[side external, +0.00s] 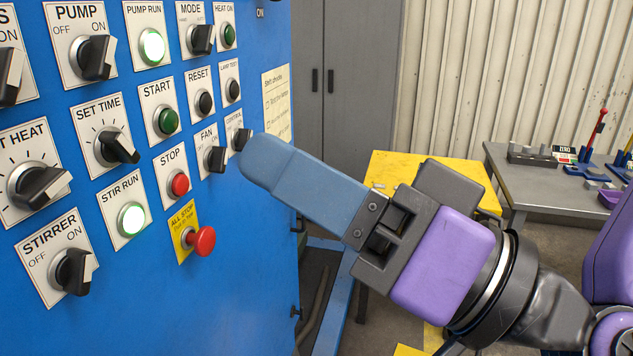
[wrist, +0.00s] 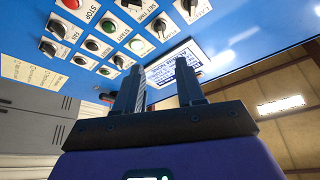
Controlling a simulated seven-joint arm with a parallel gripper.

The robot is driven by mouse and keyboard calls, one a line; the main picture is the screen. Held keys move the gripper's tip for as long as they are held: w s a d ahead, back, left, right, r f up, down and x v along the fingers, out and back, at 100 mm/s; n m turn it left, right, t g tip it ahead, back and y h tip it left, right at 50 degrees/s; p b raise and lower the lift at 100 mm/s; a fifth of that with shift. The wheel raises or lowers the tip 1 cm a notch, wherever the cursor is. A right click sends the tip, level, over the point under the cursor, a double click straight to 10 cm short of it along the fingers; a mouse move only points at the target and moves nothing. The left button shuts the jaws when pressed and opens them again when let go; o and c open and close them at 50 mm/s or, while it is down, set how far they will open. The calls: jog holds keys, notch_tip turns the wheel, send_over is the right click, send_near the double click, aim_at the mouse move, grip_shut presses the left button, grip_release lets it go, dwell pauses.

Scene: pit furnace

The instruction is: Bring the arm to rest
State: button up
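My gripper (side external: 258,162) is raised in front of the blue control panel (side external: 150,290), its blue fingers pointing up and left at the panel. In the side view the fingertips overlap the panel's right edge just beside the CONTROL knob (side external: 241,138); I cannot tell if they touch. In the wrist view the two fingers of my gripper (wrist: 160,65) stand apart with nothing between them. Beyond them is a white placard with blue print (wrist: 174,72) on the panel.
The red ALL STOP button (side external: 202,241) sticks out below the fingers. The PUMP RUN lamp (side external: 152,46) and STIR RUN lamp (side external: 131,219) glow. A yellow table (side external: 395,165) and a grey bench (side external: 520,182) stand behind; grey cabinets (side external: 345,70) are at the back.

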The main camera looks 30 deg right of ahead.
jog(key=d+f+n+g, duration=0.4)
jog(key=f+n+g, duration=0.2)
jog(key=f+g, duration=0.15)
jog(key=d+f+n+g, duration=0.3)
jog(key=f+n+g, duration=0.2)
jog(key=f+g, duration=0.3)
jog(key=s+d+f+h, duration=0.2)
jog(key=d+f+h, duration=0.1)
jog(key=d, duration=0.6)
jog(key=s+d+f+n+g+h, duration=0.1)
jog(key=d+f+h, duration=0.3)
jog(key=d, duration=0.6)
jog(key=s+d+f+g+h, duration=0.1)
jog(key=s+d+f+h, duration=0.2)
jog(key=d+f, duration=0.3)
jog(key=d+h, duration=0.1)
jog(key=d, duration=0.2)
jog(key=shift+d+f+n, duration=0.3)
jog(key=shift+d, duration=0.1)
jog(key=shift+s+a+g, duration=0.1)
jog(key=shift+g, duration=0.15)
